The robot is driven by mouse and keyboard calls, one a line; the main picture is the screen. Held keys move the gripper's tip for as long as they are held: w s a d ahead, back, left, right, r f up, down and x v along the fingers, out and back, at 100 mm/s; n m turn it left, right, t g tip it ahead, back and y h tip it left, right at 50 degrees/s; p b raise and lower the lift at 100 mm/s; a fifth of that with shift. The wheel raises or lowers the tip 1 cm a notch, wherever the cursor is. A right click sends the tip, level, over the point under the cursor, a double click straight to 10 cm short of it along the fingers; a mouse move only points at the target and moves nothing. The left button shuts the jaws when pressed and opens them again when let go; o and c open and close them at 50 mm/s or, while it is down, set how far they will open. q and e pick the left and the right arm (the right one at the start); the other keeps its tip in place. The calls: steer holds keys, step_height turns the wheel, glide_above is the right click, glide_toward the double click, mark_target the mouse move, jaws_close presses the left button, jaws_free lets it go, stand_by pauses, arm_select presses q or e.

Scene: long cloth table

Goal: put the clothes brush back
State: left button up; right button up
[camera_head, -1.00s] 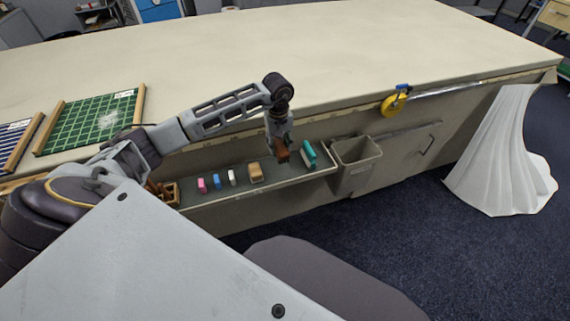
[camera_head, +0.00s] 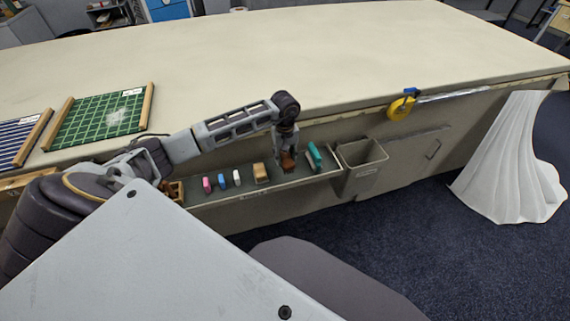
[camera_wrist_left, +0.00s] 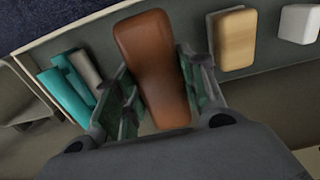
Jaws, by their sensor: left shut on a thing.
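The clothes brush is a brown, rounded block (camera_wrist_left: 152,65), held between the two fingers of my left gripper (camera_wrist_left: 158,95) in the left wrist view. In the head view the brush (camera_head: 288,161) shows small and dark brown under my left gripper (camera_head: 287,152), over the narrow tray (camera_head: 212,200) along the table's front side. It is between a tan block (camera_head: 261,173) and a teal item (camera_head: 314,157). I cannot tell whether the brush touches the tray floor. My right gripper is not in view.
Pink (camera_head: 207,184), blue (camera_head: 221,181) and white (camera_head: 237,177) pieces stand left in the tray. A grey bin (camera_head: 362,166) hangs at its right end. A yellow tape measure (camera_head: 400,107) is on the table edge.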

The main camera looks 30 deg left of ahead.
mark_target(285, 154)
arm_select(q)
steer(key=shift+f, duration=0.3)
steer(key=shift+f, duration=1.9)
steer(key=shift+f, duration=0.1)
steer(key=o, duration=1)
step_height(285, 154, up, 12)
steer(key=shift+r, duration=0.15)
